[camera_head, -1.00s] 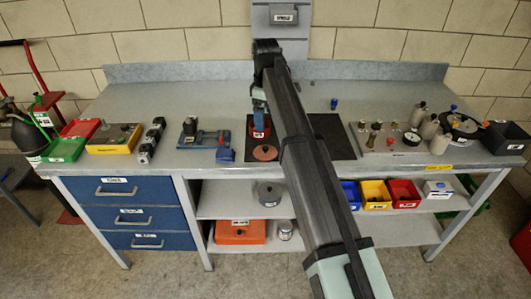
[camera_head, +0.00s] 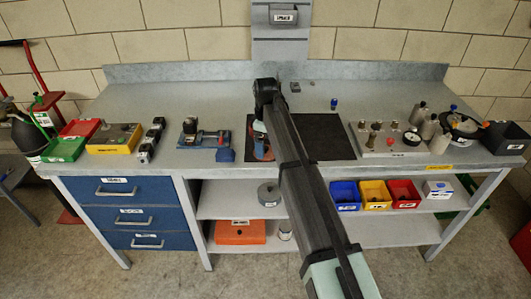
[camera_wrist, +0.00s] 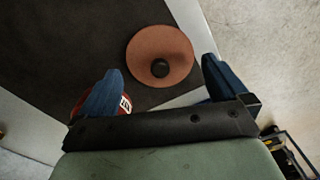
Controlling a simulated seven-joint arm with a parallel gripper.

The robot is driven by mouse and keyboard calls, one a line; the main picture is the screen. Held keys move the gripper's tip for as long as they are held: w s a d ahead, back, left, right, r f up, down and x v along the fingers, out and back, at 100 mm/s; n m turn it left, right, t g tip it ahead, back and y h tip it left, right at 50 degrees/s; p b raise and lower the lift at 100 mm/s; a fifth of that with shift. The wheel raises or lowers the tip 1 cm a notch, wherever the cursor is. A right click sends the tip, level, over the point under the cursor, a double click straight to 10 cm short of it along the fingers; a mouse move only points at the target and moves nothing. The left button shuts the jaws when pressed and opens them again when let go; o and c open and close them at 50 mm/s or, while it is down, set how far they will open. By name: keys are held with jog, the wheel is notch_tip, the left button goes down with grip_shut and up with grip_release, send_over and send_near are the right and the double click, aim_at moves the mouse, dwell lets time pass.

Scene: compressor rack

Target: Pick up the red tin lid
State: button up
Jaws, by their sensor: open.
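The red tin lid, a flat reddish-brown disc with a dark round knob, lies on the black mat in the wrist view (camera_wrist: 178,48). In the head view the lid (camera_head: 263,152) is partly hidden by my arm. My gripper (camera_wrist: 161,68) is open, its two blue fingers apart on either side of the lid's near part, with nothing seen between them touching the lid. A red tin with a white label (camera_wrist: 125,103) is mostly hidden behind the left finger. I cannot tell the gap between finger and tin.
The black mat (camera_head: 325,138) is clear to the right of my arm. A blue-and-grey vise-like tool (camera_head: 205,138) stands to the left. A grey panel with gauges (camera_head: 388,140) stands to the right. The bench's front edge (camera_wrist: 185,100) runs close to the lid.

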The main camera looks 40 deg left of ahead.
notch_tip(320, 180, down, 2)
jog(key=shift+f, duration=0.1)
jog(key=shift+c, duration=0.2)
jog(key=c, duration=0.7)
jog(key=shift+c, duration=0.2)
jog(key=shift+r, duration=0.2)
